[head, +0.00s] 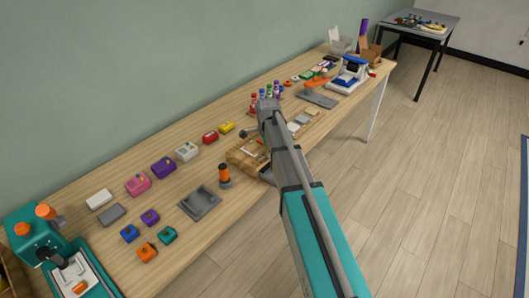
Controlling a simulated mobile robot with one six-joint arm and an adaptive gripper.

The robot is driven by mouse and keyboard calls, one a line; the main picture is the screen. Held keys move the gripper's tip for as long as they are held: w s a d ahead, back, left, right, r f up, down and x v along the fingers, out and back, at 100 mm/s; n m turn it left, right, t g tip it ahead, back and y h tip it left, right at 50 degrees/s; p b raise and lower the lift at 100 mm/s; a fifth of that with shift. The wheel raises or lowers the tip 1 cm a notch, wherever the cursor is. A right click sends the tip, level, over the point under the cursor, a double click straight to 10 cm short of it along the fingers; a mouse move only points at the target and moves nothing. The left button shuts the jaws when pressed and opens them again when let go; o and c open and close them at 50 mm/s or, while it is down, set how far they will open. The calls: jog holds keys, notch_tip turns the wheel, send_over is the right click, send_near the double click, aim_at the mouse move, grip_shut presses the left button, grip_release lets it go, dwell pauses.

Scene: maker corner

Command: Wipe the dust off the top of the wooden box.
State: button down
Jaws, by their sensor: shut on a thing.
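The wooden box (238,158) is a low, light-brown thing on the workbench, near the bench's front edge in the middle of the head view. My arm crosses in front of it and hides its right part. A pale patch shows on its top; I cannot tell whether it is dust. My gripper (251,135) shows only as a small grey part by the box, left of my arm. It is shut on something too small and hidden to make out. I cannot tell whether it touches the box.
The long workbench (182,237) runs along the wall. Left of the box are an orange-and-black cylinder (224,176), a grey tray (200,201) and several coloured blocks. Behind stand several small bottles (265,93). A blue-and-white machine (349,74) is farther right. The floor (440,190) is clear.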

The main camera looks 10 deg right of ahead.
jog(key=shift+w+d, duration=0.3)
jog(key=shift+d, duration=0.05)
jog(key=shift+d, duration=0.1)
jog(key=shift+w+d, duration=1.15)
jog(key=shift+d, duration=0.15)
jog(key=shift+r, duration=0.1)
notch_tip(320, 180, up, 6)
jog(key=p, duration=0.6)
notch_tip(320, 180, up, 3)
jog(key=p, duration=0.3)
dwell(0.5)
dwell(0.6)
